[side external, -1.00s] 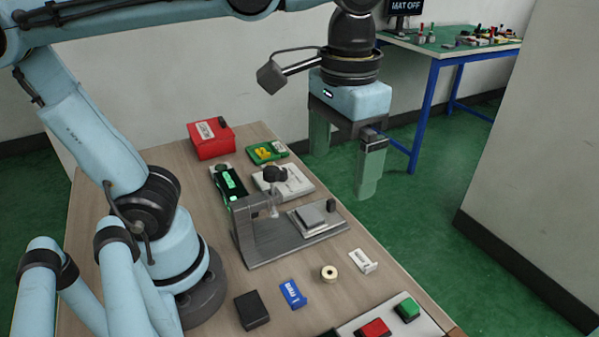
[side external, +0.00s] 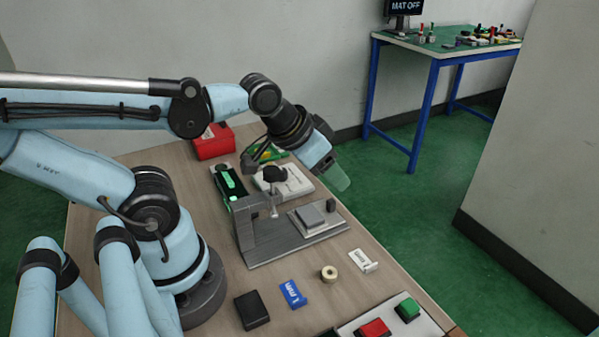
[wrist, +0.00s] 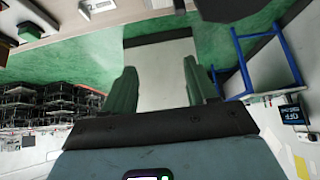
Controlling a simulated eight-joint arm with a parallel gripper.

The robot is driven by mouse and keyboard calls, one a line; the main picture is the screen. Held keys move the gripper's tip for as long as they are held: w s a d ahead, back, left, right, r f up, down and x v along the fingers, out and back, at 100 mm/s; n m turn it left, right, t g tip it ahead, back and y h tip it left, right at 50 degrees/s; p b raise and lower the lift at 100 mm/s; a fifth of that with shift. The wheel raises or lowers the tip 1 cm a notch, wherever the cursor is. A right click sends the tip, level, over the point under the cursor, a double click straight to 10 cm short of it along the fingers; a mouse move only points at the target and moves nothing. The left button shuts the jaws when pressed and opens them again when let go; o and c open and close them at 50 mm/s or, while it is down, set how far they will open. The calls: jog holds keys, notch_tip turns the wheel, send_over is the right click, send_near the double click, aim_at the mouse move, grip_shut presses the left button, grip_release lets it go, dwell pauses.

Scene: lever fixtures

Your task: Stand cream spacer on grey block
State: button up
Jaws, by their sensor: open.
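The cream spacer (side external: 329,273), a short ring with a hole in its top, stands on the table in front of the lever fixture (side external: 290,240). The grey block (side external: 311,216) sits on the fixture's base plate, beside the upright that carries a black-knobbed spindle. Nothing lies on top of the block. My gripper (side external: 338,178) is in the air behind the fixture, tilted down to the right, apart from both. The wrist view shows its two green fingers spread with nothing between them (wrist: 160,75). That view shows neither the spacer nor the block clearly.
A white tag (side external: 363,260) lies right of the spacer and a blue tag (side external: 293,294) left of it. A black box (side external: 251,310) and a panel with red and green buttons (side external: 375,328) are at the front. A red box (side external: 213,142) stands at the back.

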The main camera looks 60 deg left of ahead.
jog(key=m+g, duration=0.7)
jog(key=m, duration=2.5)
send_over(331, 270)
notch_tip(331, 270, down, 2)
jog(key=f, duration=0.1)
jog(key=shift+n, duration=0.3)
jog(key=shift+f, duration=5.3)
jog(key=shift+c, duration=0.3)
grip_shut()
jog(key=shift+r, duration=0.1)
